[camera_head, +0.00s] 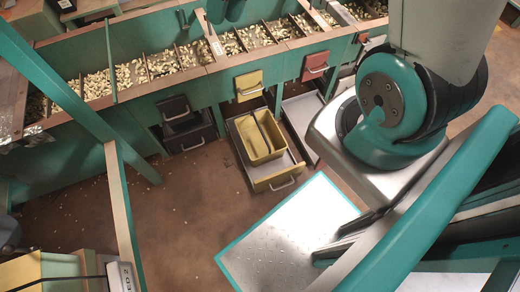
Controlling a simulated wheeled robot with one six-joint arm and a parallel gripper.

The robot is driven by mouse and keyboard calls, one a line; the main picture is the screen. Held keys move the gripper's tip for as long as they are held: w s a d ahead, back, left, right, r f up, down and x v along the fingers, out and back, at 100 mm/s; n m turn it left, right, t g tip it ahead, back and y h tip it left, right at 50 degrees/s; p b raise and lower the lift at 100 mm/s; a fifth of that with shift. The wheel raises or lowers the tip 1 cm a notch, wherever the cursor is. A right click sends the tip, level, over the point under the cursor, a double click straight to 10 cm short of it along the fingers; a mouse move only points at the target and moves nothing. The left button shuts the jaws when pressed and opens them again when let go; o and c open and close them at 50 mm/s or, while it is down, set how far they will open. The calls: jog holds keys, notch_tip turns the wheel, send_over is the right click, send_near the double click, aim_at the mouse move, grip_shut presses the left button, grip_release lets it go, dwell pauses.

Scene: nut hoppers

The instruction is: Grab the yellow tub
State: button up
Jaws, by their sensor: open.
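The yellow tub (278,149) is an open rectangular tub with a dark strip running across its inside. It sits in a pulled-out lower drawer (295,158) with grey inner surfaces and a yellow front (270,177), below the hopper row in the middle of the view.
Hoppers with pale nuts (163,63) run along the back. A closed yellow drawer (249,84) and a red drawer (314,66) hang above. Dark drawers (188,130) stand left. A teal-edged metal plate (290,232) lies in front. Brown floor (185,205) is open left of it.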

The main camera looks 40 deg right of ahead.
jog(key=w+d+f+m+b, duration=0.15)
jog(key=d+f+b, duration=0.4)
jog(key=f, duration=0.65)
jog(key=w+d+f+m+b, duration=0.1)
jog(key=w+d+f+b, duration=0.35)
jog(key=f, duration=0.85)
jog(key=m+t+y+b, duration=0.2)
jog(key=m+b, duration=0.1)
jog(key=b, duration=0.7)
send_near(260, 128)
jog(key=b+x, duration=0.6)
jog(key=x, duration=0.1)
jog(key=b+x, duration=0.3)
jog(key=b, duration=0.1)
jog(key=shift+w+d+f, duration=0.1)
jog(key=shift+w+f, duration=0.2)
jog(key=shift+f, duration=0.05)
jog(key=shift+r, duration=0.1)
grip_shut()
